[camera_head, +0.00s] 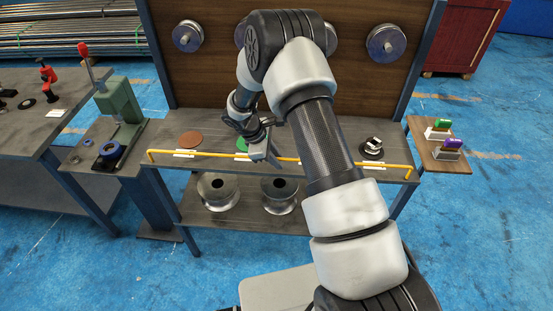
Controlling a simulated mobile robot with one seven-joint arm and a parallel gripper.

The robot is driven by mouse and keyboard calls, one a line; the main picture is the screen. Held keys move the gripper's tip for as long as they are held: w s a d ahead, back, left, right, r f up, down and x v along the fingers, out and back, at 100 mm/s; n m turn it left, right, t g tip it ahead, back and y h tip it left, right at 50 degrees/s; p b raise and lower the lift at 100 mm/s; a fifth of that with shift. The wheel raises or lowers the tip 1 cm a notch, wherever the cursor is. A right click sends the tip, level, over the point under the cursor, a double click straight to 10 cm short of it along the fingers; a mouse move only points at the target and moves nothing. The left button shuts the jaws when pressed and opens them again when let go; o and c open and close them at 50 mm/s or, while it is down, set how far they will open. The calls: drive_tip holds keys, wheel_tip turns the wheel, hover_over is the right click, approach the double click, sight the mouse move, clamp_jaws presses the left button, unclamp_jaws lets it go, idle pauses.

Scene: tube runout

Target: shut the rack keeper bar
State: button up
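A thin yellow bar (205,154) runs along the front edge of the dark bench, bent at both ends. It may be the keeper bar; I cannot tell for sure. My gripper (265,157) points down at the bench front near the middle of this bar. Its fingers overlap the bar in the picture, and I cannot tell whether they touch it. The finger gap is too small to read, and no held object is clear. My arm hides part of the bar's right half.
Metal spools (218,191) stand on the lower shelf. Wheels (187,36) line the back board. A green press (119,100) is left; a small side table (422,152) is right.

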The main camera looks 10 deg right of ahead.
drive_tip(key=b+v, duration=0.1)
drive_tip(key=v, duration=1.6)
drive_tip(key=shift+r, duration=0.3)
drive_tip(key=s+d+r+m+t+y, duration=0.1)
drive_tip(key=s+d+r+m, duration=0.15)
drive_tip(key=s+r, duration=0.45)
drive_tip(key=s+d+r+m+y, duration=0.1)
drive_tip(key=s+d+r+m, duration=0.2)
drive_tip(key=r, duration=0.5)
drive_tip(key=s+r+m+t+y, duration=0.1)
drive_tip(key=s+m, duration=0.3)
drive_tip(key=s, duration=0.5)
drive_tip(key=s+r+m+t+y, duration=0.2)
drive_tip(key=s+r+m, duration=0.1)
drive_tip(key=s, duration=0.6)
drive_tip(key=shift+s+d+r+m+t, duration=0.3)
drive_tip(key=shift+s+m+t, duration=0.1)
drive_tip(key=shift+m, duration=0.25)
